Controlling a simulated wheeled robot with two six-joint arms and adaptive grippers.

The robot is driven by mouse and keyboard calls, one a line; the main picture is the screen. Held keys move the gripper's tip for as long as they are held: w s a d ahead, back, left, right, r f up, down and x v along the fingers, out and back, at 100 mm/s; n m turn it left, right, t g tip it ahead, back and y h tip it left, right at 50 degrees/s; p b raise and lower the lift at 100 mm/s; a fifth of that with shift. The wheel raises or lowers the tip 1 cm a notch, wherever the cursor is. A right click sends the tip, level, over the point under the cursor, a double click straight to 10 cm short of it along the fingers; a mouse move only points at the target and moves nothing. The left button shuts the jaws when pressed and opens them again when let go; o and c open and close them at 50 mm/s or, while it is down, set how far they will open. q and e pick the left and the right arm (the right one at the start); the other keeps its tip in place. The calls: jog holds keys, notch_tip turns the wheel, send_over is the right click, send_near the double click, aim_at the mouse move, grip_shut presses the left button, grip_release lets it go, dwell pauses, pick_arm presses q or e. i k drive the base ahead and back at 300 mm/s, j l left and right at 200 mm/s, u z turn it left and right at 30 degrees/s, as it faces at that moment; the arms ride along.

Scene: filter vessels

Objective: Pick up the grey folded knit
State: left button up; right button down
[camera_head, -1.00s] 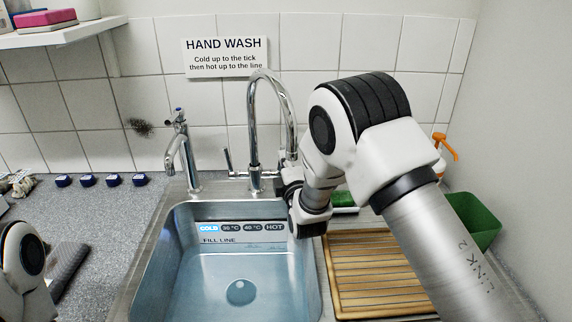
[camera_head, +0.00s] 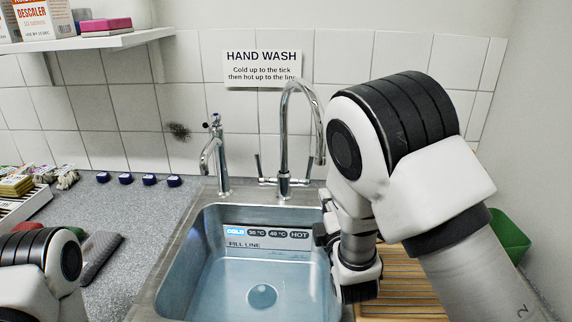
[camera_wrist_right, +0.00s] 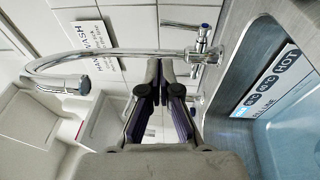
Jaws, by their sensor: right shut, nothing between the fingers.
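A dark grey, flat, folded cloth (camera_head: 102,259), which looks like the grey knit, lies on the speckled worktop left of the sink. My left arm at the lower left covers part of that area, and its gripper is out of view. My right gripper (camera_head: 323,235) is over the right side of the sink, well away from the cloth. In the right wrist view its fingers (camera_wrist_right: 161,75) are together with nothing between them, in front of the taps. The cloth is not in the right wrist view.
The sink (camera_head: 215,285) holds water. A tall curved tap (camera_head: 284,130) and a smaller tap (camera_head: 217,150) stand behind it. Small blue-topped items (camera_head: 126,179) line the worktop's back. A wooden slatted board (camera_head: 405,283) lies right of the sink, a green bin (camera_head: 510,238) beyond. A shelf (camera_head: 110,40) hangs upper left.

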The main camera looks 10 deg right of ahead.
aim_at(99, 245)
jog(key=k+j, duration=1.15)
jog(key=j, duration=0.25)
